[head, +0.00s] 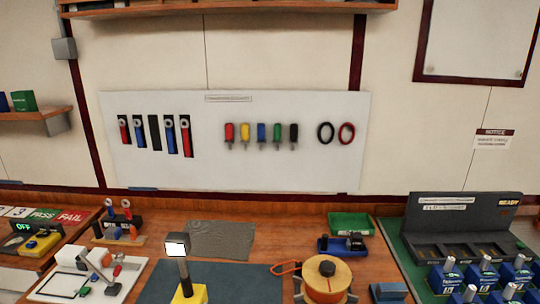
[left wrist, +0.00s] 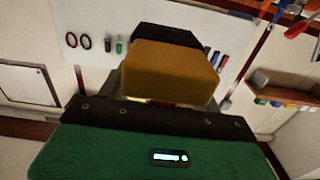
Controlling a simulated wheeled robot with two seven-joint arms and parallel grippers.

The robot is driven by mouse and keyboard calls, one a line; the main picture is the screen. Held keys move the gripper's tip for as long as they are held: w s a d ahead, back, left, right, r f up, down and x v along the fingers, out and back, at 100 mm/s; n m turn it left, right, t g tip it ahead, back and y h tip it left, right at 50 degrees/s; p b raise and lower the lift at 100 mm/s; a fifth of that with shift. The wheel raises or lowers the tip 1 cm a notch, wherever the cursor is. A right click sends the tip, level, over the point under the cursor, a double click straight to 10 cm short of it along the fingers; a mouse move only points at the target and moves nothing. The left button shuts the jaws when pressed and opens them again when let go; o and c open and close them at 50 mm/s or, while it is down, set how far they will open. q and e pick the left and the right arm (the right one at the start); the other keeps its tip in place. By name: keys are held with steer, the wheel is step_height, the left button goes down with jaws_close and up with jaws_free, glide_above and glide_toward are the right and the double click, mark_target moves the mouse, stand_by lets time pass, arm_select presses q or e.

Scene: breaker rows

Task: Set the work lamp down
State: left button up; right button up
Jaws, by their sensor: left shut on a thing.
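The work lamp (head: 186,291) is at the bottom edge of the head view, left of the middle. It has a yellow base, a grey stem and a lit white head, and stands nearly upright, with the stem tilted slightly left. Its lower end is cut off, so I cannot tell whether it touches the dark mat (head: 235,284). In the left wrist view, my left gripper (left wrist: 170,78) is shut on a yellow block (left wrist: 165,72), which looks like the lamp's base. The gripper's own housing hides part of it. My right gripper is in neither view.
A white tray (head: 48,289) is left of the lamp. An orange spool (head: 326,278) stands right of the mat. A grey cloth (head: 221,239) lies behind it. Blue breakers (head: 446,276) fill the right. The mat's visible surface is clear beside the lamp.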

arm_select(q)
steer(key=s+b, duration=0.2)
steer(key=s, duration=0.9)
steer(key=shift+a+r+y, duration=0.15)
steer(key=shift+a+y, duration=0.1)
steer(key=shift+y, duration=0.05)
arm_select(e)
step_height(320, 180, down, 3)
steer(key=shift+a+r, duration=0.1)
